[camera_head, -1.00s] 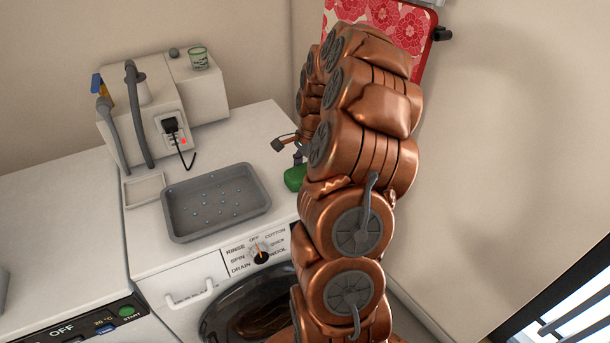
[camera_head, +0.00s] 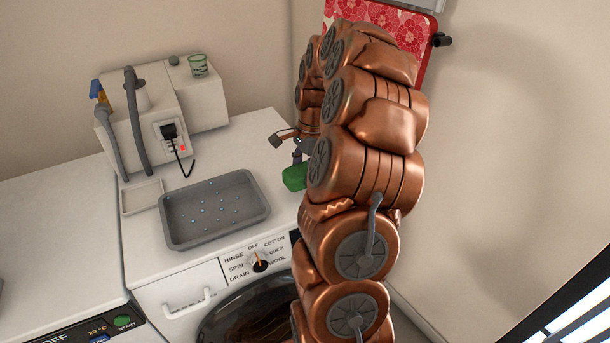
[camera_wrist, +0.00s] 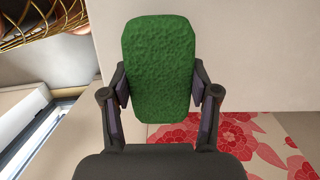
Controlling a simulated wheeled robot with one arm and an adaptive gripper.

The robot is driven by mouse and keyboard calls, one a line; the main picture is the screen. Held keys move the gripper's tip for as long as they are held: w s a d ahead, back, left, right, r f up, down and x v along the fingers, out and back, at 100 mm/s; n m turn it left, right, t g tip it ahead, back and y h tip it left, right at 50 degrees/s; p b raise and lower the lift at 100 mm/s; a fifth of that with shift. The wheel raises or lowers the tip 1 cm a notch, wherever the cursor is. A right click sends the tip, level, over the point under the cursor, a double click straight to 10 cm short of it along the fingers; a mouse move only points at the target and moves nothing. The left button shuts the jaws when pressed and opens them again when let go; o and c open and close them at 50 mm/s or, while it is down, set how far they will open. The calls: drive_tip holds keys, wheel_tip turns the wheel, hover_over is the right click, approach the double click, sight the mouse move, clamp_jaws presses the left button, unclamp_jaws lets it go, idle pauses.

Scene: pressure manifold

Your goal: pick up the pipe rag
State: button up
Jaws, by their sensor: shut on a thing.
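The pipe rag appears to be a green, rough-textured oblong (camera_wrist: 159,70). In the wrist view it sits between the two fingers of my gripper (camera_wrist: 160,92), which is shut on its sides. In the head view the green rag (camera_head: 294,177) shows beside my arm, over the right end of the washing machine top. My gripper (camera_head: 298,155) is partly hidden there behind my copper-coloured arm. I cannot tell from the head view how far the rag is above the surface.
A grey tray with blue drops (camera_head: 262,213) lies on the white washing machine (camera_head: 150,254). A small white dish (camera_head: 143,197) is left of it. A white appliance with hoses (camera_head: 190,105) stands behind, with a green-marked cup (camera_head: 198,66) on top. A red floral panel (camera_head: 428,62) hangs on the wall.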

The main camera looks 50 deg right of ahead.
drive_tip(key=s+a+r+b, duration=0.1)
drive_tip(key=s+a+b, duration=0.2)
drive_tip(key=s+a, duration=0.5)
drive_tip(key=a, duration=0.4)
drive_tip(key=shift+s+a+r, duration=0.25)
drive_tip(key=shift+s, duration=0.1)
drive_tip(key=o, duration=0.5)
drive_tip(key=c, duration=0.4)
drive_tip(key=shift+o, duration=0.2)
